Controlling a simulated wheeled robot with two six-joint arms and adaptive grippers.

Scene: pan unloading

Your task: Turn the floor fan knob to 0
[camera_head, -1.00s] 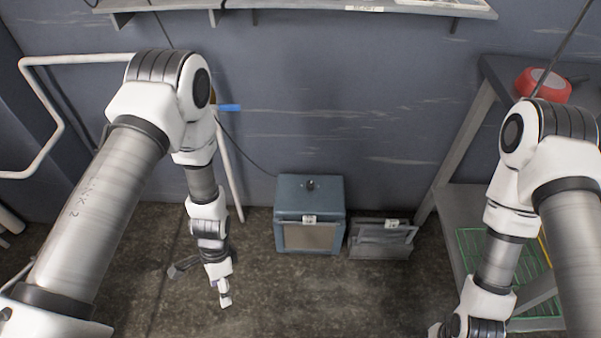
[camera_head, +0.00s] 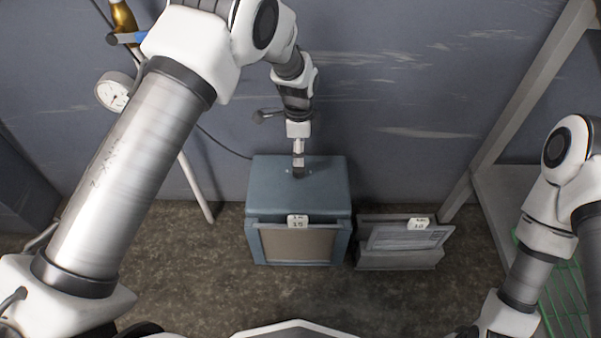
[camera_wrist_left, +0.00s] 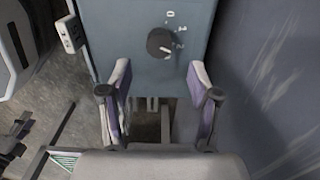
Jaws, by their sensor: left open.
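The floor fan (camera_head: 257,190) is a blue-grey box on the floor against the wall, with a pale front grille. Its dark round knob (camera_wrist_left: 160,43) is on the top face in the left wrist view, with the marks 0, 1 and 2 around its right side. A pale line on the knob seems to point to the right, near 2. My left gripper (camera_head: 298,170) is over the fan's top and hides the knob in the head view. In the wrist view its two fingers (camera_wrist_left: 160,68) are open and empty, apart from the knob. My right gripper is out of view.
A grey slatted unit (camera_head: 398,258) with a tag stands right of the fan. A pressure gauge (camera_head: 114,92) and a slanted white pole (camera_head: 196,188) are at left. A shelf frame (camera_head: 528,100) is at right. The floor in front is partly clear.

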